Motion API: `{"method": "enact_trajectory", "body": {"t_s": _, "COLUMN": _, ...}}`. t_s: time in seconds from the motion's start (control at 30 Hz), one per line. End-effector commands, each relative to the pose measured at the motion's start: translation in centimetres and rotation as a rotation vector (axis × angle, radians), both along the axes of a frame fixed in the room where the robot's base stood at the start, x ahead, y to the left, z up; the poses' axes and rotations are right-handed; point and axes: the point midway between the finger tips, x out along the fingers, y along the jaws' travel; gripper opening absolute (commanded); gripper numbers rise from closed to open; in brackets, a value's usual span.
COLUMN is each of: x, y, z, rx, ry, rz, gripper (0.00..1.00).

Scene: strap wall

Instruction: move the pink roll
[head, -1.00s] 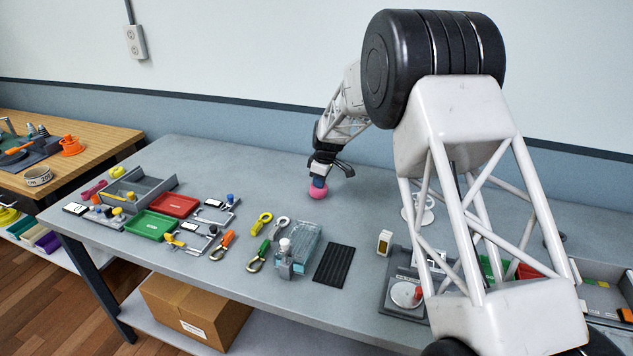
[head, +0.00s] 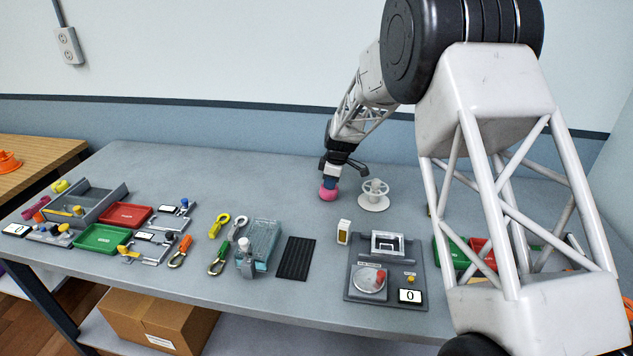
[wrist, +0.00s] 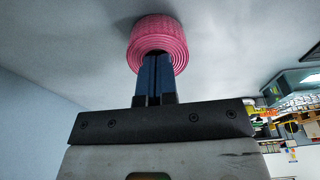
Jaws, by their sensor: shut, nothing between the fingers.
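The pink roll (head: 327,194) is on the grey table towards the back, left of a white spool stand. In the wrist view the pink roll (wrist: 158,35) shows its ringed end just beyond the fingertips. My gripper (head: 330,182) is at the roll, coming down from above in the head view. In the wrist view my gripper (wrist: 157,62) has its two blue fingers together, with nothing between them. The fingertips overlap the roll's near edge in the picture; I cannot tell whether they touch it.
The white spool stand (head: 374,202) is close on the right. In front are a black ribbed mat (head: 296,258), a clear blue box (head: 262,240) and a grey device panel (head: 375,285). Trays and carabiners lie left. The table's back left is clear.

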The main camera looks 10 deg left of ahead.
Motion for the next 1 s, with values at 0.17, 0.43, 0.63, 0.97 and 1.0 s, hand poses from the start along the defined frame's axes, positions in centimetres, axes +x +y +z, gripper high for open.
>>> {"method": "enact_trajectory", "body": {"t_s": 0.17, "x": -0.8, "y": -0.8, "z": -2.0, "rx": -0.011, "ry": 0.027, "rz": -0.002, "gripper": 0.00}}
{"method": "enact_trajectory", "body": {"t_s": 0.43, "x": -0.8, "y": -0.8, "z": -1.8, "rx": -0.010, "ry": 0.026, "rz": -0.001, "gripper": 0.00}}
{"method": "enact_trajectory", "body": {"t_s": 0.63, "x": -0.8, "y": -0.7, "z": -0.7, "rx": -0.010, "ry": 0.025, "rz": -0.001, "gripper": 0.00}}
{"method": "enact_trajectory", "body": {"t_s": 0.97, "x": -0.6, "y": -0.4, "z": 0.1, "rx": -0.006, "ry": 0.017, "rz": 0.000, "gripper": 0.00}}
{"method": "enact_trajectory", "body": {"t_s": 1.0, "x": -0.5, "y": -0.4, "z": 0.2, "rx": -0.006, "ry": 0.016, "rz": 0.000, "gripper": 0.00}}
